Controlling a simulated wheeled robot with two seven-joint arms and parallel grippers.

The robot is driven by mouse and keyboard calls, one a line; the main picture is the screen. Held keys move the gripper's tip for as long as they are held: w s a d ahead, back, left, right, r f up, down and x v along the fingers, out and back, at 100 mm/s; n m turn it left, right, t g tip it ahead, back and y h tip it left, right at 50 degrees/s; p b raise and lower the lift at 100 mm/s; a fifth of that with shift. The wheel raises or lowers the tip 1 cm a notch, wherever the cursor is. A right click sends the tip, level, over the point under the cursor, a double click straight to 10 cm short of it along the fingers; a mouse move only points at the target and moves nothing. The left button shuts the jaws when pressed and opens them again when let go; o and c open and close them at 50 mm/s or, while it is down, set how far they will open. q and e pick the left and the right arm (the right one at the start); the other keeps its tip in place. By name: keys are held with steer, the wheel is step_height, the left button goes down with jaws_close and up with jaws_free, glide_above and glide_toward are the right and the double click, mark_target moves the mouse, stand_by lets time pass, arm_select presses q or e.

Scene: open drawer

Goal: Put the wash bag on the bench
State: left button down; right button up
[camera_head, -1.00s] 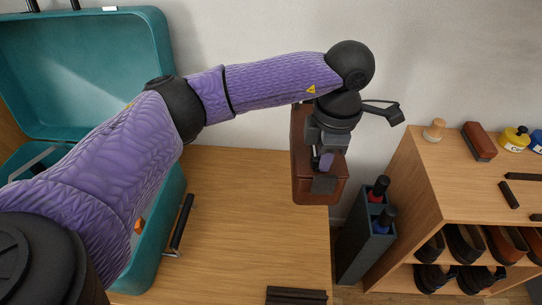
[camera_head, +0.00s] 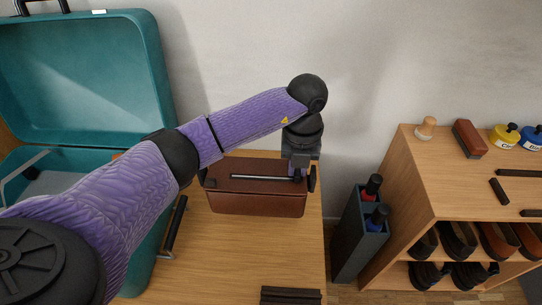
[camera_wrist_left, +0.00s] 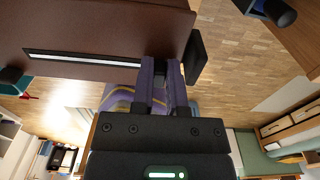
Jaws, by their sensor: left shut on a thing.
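The wash bag (camera_head: 256,202) is a brown, box-shaped bag with a dark tab at each end. It is over the wooden top in the head view, its long side running left to right. My left gripper (camera_head: 298,172) is above the bag's right end and shut on it. In the left wrist view my left gripper's fingers (camera_wrist_left: 166,90) close at the edge of the bag (camera_wrist_left: 100,25), beside its pale zip strip. Whether the bag touches the wood I cannot tell. My right gripper is not in view. Which surface is the bench is unclear.
An open teal suitcase (camera_head: 90,70) stands on the left of the wooden top (camera_head: 225,255). A dark holder (camera_head: 352,245) with bottles stands right of it. The shoe shelf (camera_head: 450,190) holds a brush and tins. A dark slatted item (camera_head: 291,296) lies at the front edge.

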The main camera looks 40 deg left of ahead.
arm_select(q)
step_height(320, 180, down, 10)
steer(key=b, duration=0.5)
steer(key=shift+r, duration=0.45)
steer(key=shift+f, duration=0.15)
steer(key=c, duration=0.7)
jaws_free()
steer(key=shift+o, duration=0.2)
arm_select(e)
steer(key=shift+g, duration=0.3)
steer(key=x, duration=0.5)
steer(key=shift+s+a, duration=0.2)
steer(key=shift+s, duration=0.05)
arm_select(q)
step_height(320, 180, up, 12)
steer(key=p, duration=0.6)
steer(key=shift+w+f, duration=0.15)
steer(key=shift+f, duration=0.05)
steer(key=shift+r, duration=0.45)
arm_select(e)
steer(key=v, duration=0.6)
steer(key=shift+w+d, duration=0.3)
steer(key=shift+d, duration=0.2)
